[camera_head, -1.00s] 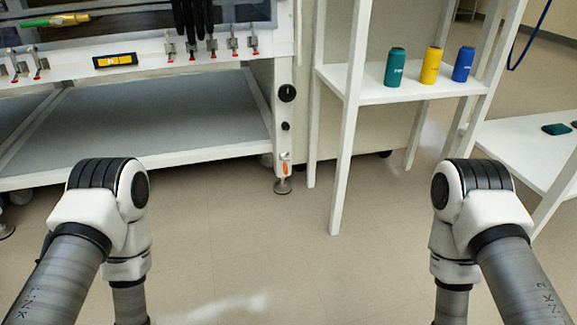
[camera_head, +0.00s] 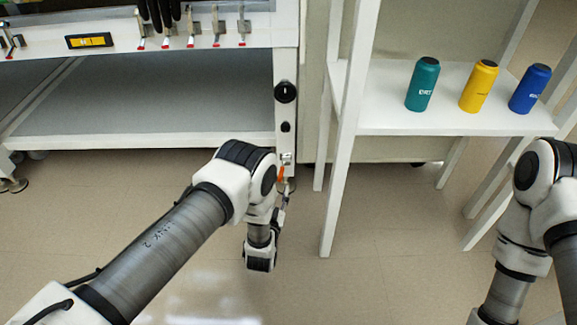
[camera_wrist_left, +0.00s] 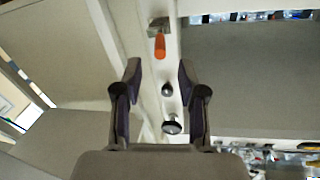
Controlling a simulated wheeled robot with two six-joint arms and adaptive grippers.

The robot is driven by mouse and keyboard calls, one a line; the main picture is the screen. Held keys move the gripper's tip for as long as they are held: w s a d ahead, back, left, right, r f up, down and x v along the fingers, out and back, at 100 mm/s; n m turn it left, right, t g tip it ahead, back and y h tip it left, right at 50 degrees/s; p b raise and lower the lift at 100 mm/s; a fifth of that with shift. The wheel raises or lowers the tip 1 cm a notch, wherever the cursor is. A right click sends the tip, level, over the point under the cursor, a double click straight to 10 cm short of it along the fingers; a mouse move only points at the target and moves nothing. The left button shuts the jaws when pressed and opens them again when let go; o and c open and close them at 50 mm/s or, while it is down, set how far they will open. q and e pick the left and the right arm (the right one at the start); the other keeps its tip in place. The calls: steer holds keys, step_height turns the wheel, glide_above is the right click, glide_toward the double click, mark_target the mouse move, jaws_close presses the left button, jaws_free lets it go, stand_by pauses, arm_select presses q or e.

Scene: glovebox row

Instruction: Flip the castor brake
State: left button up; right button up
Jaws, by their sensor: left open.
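The castor brake is an orange lever (camera_head: 281,173) low on the front leg of the glovebox stand, in a small metal bracket. In the head view my left arm's wrist partly covers the area around it. The lever also shows in the left wrist view (camera_wrist_left: 160,45), just beyond my left gripper (camera_wrist_left: 159,70). Its two fingers are apart, with nothing between the tips, and the lever lines up with the gap. In the head view my left gripper (camera_head: 285,195) is small beside the leg's foot. My right gripper is out of frame.
Two black knobs (camera_head: 285,92) sit on the leg above the lever. A white shelf (camera_head: 385,115) with teal, yellow and blue bottles stands to the right. The glovebox's lower shelf (camera_head: 150,100) is at the left. The floor in front is clear.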

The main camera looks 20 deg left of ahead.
arm_select(q)
steer(key=w+b, duration=0.1)
steer(key=w, duration=0.1)
steer(key=w+b, duration=0.3)
steer(key=w, duration=0.2)
steer(key=shift+a+f+b, duration=0.3)
steer(key=shift+a, duration=0.1)
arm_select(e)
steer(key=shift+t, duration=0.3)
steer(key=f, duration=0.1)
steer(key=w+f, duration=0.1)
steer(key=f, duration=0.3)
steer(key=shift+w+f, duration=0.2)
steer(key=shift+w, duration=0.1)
arm_select(q)
steer(key=shift+w+r, duration=0.1)
steer(key=shift+w, duration=0.15)
steer(key=shift+r, duration=0.1)
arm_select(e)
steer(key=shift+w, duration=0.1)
arm_select(q)
jaws_close()
